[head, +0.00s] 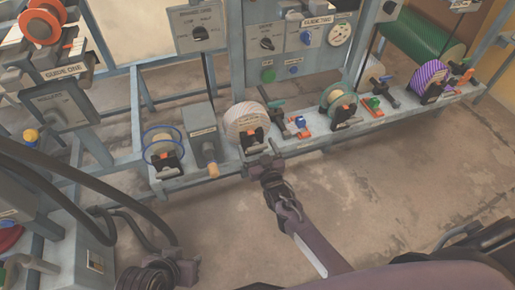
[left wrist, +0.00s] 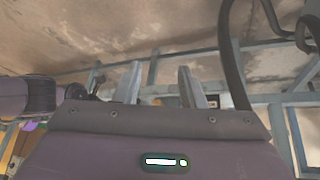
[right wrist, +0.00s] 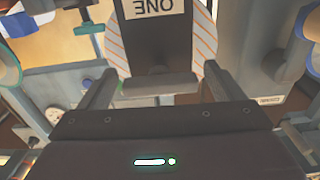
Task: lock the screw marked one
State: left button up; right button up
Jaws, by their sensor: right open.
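A black block with a label reading ONE, upside down (right wrist: 158,7), stands in front of a white roll with orange stripes in the right wrist view. A grey crossbar (right wrist: 160,86) sits at its near end. My right gripper (right wrist: 157,82) is open, with its fingers either side of the crossbar; I cannot tell whether they touch it. In the head view, my right gripper (head: 268,162) is just in front of the striped roll (head: 246,120) and hides part of its base. My left gripper (head: 187,268) is low at the left. Its fingers (left wrist: 160,85) are apart and empty.
Other rolls stand along the grey rail, including a blue-ringed one (head: 163,148), a green one (head: 338,102) and a purple-striped one (head: 430,78). A grey box with an orange-tipped handle (head: 203,148) stands left of the striped roll. The floor (head: 400,185) in front is clear.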

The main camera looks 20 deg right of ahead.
aim_at(258, 150)
jog(key=shift+s, duration=0.15)
jog(key=s+p, duration=0.1)
jog(key=s, duration=0.5)
jog(key=shift+s+d+p, duration=0.15)
jog(key=shift+p, duration=0.25)
pick_arm(q)
jog(key=shift+s+a+r+g+y, duration=0.1)
jog(key=shift+s+a+g+y, duration=0.2)
jog(key=shift+a, duration=0.3)
jog(key=shift+s+a+r+g+y, duration=0.1)
jog(key=shift+a+g+y, duration=0.1)
jog(key=shift+a+g, duration=0.3)
pick_arm(e)
jog(key=shift+s, duration=0.65)
pick_arm(q)
jog(key=shift+a, duration=0.1)
